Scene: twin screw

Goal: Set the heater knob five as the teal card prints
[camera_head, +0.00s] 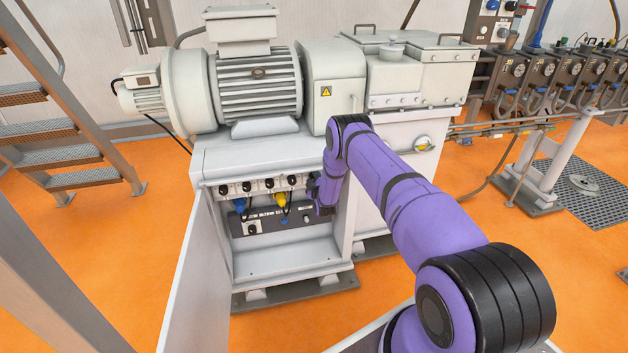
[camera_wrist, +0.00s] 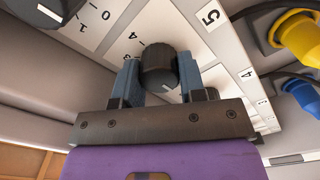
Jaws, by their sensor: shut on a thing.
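My gripper (camera_wrist: 158,75) has its two blue-grey fingers on either side of a dark round knob (camera_wrist: 158,62), shut on it. A white panel with a printed "5" (camera_wrist: 211,17) lies beside this knob in the wrist view. Scale marks with small digits, including a 3 and a 4, show to its upper left. A short light line shows on the knob's lower edge. In the head view my gripper (camera_head: 322,192) is at the right end of the knob row and hides the knob it holds. I cannot make out a teal card in either view.
Other black knobs (camera_head: 246,186) sit in a row to the left. Below them hang a blue plug (camera_head: 239,205) and a yellow plug (camera_head: 280,200); both colours show close by in the wrist view. Another dark knob (camera_wrist: 45,10) is at its upper left. Cabinet walls flank the opening.

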